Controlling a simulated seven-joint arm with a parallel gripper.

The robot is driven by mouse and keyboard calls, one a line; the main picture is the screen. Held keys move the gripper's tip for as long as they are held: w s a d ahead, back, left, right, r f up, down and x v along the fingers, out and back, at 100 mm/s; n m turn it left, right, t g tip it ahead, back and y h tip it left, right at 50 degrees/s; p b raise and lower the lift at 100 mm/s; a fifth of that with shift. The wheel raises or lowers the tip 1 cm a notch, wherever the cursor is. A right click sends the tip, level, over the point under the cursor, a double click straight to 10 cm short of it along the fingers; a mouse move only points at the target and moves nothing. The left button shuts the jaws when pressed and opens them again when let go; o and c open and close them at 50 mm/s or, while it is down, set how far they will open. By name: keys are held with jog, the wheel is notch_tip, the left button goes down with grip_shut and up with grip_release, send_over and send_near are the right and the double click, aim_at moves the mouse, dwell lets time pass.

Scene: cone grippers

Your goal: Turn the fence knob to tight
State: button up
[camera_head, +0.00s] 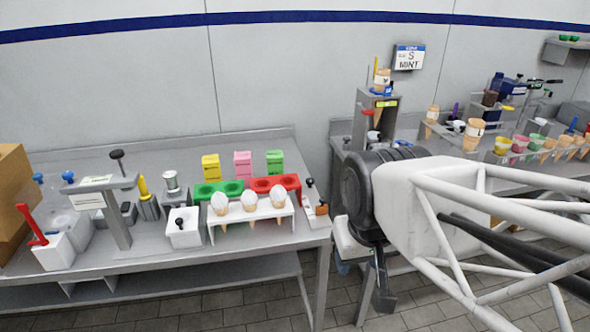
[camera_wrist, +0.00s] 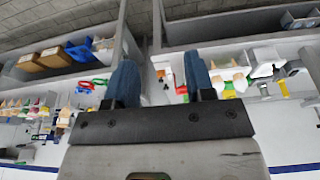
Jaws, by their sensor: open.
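I cannot tell for sure which part is the fence knob. A small device with a pale plate, an orange-brown block and dark knobs (camera_head: 316,206) sits at the right end of the left table (camera_head: 130,268); its setting is too small to read. My gripper (camera_head: 379,288) hangs pointing down over the gap right of that table, apart from the device. In the wrist view my gripper (camera_wrist: 162,85) shows two blue fingers spread wide, with nothing held between them. Small table items appear far beyond the fingertips.
A white rack with cones (camera_head: 249,208) stands left of the device, beside red (camera_head: 276,184) and green (camera_head: 218,189) trays. A grey post stand (camera_head: 116,215) rises farther left. A right-hand bench holds a cone tower (camera_head: 372,118) and several cups. Floor (camera_head: 350,300) shows between the tables.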

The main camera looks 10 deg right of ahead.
jog(key=shift+o, duration=0.7)
jog(key=n+g, duration=0.3)
jog(key=n, duration=0.9)
send_over(310, 179)
notch_tip(310, 179, down, 15)
jog(key=shift+s+f, duration=0.1)
jog(key=shift+f, duration=0.15)
jog(key=shift+f, duration=3.75)
